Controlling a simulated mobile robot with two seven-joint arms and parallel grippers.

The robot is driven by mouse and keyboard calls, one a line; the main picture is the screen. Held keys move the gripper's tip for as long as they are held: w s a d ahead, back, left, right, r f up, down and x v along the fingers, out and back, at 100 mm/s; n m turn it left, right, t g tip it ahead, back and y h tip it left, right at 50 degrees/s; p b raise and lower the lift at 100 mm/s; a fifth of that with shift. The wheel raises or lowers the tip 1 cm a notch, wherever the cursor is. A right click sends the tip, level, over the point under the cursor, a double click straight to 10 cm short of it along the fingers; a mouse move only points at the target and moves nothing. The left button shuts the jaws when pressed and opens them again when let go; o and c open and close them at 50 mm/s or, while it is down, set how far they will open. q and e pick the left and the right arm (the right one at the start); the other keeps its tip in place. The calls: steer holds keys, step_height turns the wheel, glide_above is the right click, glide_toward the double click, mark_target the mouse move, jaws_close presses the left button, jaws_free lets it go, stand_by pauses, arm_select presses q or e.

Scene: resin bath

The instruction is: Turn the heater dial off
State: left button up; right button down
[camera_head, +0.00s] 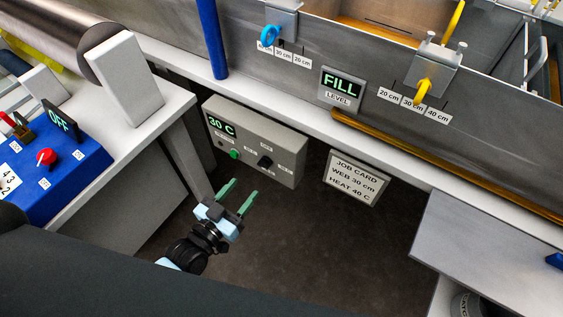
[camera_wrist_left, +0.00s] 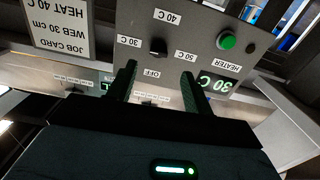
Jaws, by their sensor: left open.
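The grey heater box (camera_head: 285,135) hangs under the bath's front edge. Its green display (camera_head: 221,125) reads 30 C. The black heater dial (camera_head: 265,161) is on its front face. The wrist view shows the dial (camera_wrist_left: 158,47) upside down, ringed by labels 30 C, 40 C, 50 C and OFF (camera_wrist_left: 153,73); its exact pointing is too small to tell. A green button (camera_wrist_left: 227,42) sits beside it. My left gripper (camera_head: 238,192) is open and empty, below and in front of the box, apart from the dial. My right gripper is not in view.
A job card (camera_head: 356,177) right of the box reads web 30 cm, heat 40 C. A blue box (camera_head: 70,155) with an OFF display and red knob stands on the left table. A grey shelf (camera_head: 490,250) juts out at right. The floor below is clear.

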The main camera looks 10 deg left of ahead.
mark_target(261, 166)
arm_select(q)
steer(key=shift+r+x, duration=0.2)
steer(key=shift+x, duration=1.95)
steer(key=shift+r+x, duration=0.15)
steer(key=shift+x, duration=2.05)
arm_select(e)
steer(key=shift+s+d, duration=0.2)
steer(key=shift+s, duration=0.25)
arm_select(q)
steer(key=shift+s+d, duration=0.1)
steer(key=shift+c, duration=0.4)
steer(key=c, duration=0.9)
